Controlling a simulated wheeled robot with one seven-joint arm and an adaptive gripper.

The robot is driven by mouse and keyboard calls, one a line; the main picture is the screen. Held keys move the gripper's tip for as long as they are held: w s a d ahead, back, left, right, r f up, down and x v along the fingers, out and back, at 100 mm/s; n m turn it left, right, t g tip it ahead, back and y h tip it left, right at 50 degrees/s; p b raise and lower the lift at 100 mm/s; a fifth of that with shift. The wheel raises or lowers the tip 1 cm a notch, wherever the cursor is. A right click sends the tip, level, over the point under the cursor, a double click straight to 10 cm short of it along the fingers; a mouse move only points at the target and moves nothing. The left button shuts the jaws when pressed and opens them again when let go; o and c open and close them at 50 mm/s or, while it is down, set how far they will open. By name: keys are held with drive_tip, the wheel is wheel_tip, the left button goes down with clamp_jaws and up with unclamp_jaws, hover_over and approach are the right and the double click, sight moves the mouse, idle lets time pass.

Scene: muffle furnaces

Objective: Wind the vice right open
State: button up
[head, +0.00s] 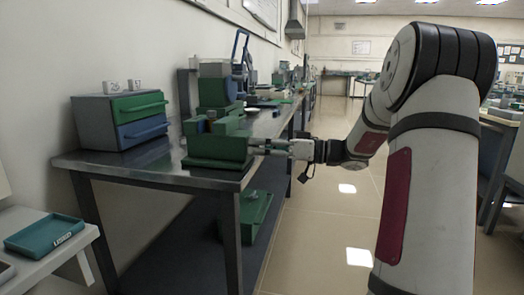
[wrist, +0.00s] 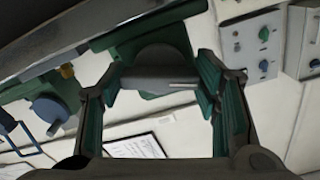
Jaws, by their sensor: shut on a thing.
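The green vice (head: 216,148) stands on the near end of the steel bench, its screw side facing my arm at the right. My gripper (head: 272,146) reaches in level from the right and is shut on the vice handle (head: 257,142). In the wrist view, my gripper (wrist: 160,80) has one finger on each side of the grey handle hub (wrist: 150,78), with a thin bar showing across it. The vice's green body (wrist: 150,38) shows behind the hub. The gap between the vice jaws is hard to make out.
A grey cabinet (head: 95,125) with a green and a blue drawer stands left of the vice. More equipment (head: 215,90) stands behind it. A green box (head: 255,207) sits on the lower shelf. A teal tray (head: 44,233) lies at the near left. The floor right of the bench is clear.

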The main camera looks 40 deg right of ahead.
drive_tip(key=shift+a, duration=0.1)
drive_tip(key=o, duration=1.2)
drive_tip(key=shift+c, duration=0.2)
drive_tip(key=v, duration=1.2)
